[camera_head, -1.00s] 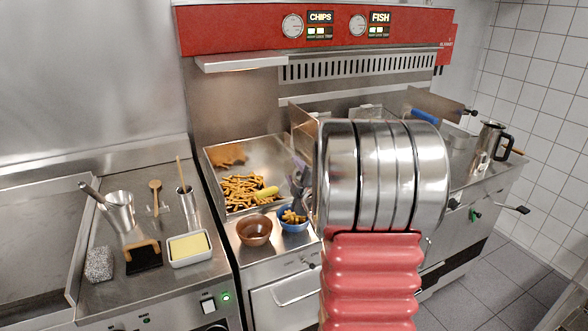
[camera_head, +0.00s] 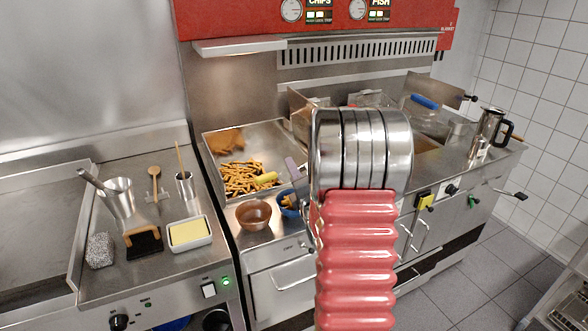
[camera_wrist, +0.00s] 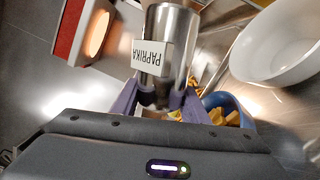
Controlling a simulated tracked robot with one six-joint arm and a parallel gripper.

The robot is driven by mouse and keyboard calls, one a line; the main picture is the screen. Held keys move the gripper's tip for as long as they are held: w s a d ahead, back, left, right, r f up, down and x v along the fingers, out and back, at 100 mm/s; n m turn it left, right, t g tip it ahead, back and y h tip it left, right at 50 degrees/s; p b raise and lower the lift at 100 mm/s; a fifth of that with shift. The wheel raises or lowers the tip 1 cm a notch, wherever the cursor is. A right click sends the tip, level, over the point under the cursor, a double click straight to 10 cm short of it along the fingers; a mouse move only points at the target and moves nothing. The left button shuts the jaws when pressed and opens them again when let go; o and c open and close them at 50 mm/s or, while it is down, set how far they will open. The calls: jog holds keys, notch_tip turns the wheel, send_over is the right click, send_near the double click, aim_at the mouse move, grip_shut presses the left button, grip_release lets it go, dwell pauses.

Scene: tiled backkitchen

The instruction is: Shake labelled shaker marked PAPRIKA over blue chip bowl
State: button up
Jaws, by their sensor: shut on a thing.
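The steel shaker (camera_wrist: 180,28) with a white PAPRIKA label shows in the wrist view, its lettering upside down in the picture. My gripper (camera_wrist: 158,97) has its purple fingers shut on it. In the head view my gripper (camera_head: 296,172) is a small purple shape beside my arm, and the shaker cannot be made out. The blue chip bowl (camera_head: 284,209) sits on the steel counter just below my gripper in that picture, partly hidden by my arm. It also shows in the wrist view (camera_wrist: 222,98), behind the right finger, with chips inside. The shaker's exact tilt cannot be told.
A brown bowl (camera_head: 253,216) stands left of the blue bowl. A chip tray (camera_head: 215,188) lies behind them. A pale bowl (camera_wrist: 268,62) shows in the wrist view.

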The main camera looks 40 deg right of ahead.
jog(key=shift+f+n, duration=0.45)
jog(key=shift+n, duration=0.25)
jog(key=shift+d, duration=0.1)
jog(key=shift+s+d+r, duration=0.2)
jog(key=shift+d+r, duration=0.15)
jog(key=shift+d, duration=0.3)
jog(key=shift+s+d+r, duration=0.2)
jog(key=shift+d+r, duration=0.15)
jog(key=shift+d, duration=0.25)
jog(key=shift+w+a+f, duration=0.2)
jog(key=shift+a+f, duration=0.15)
jog(key=shift+a, duration=0.35)
jog(key=shift+w+a+f, duration=0.2)
jog(key=shift+a+f, duration=0.15)
jog(key=shift+a, duration=0.3)
jog(key=shift+d+r, duration=0.1)
jog(key=shift+s+d+r, duration=0.2)
jog(key=shift+d+r, duration=0.1)
jog(key=shift+d, duration=0.3)
jog(key=shift+s+d+r, duration=0.2)
jog(key=shift+d+r, duration=0.05)
jog(key=shift+d, duration=0.35)
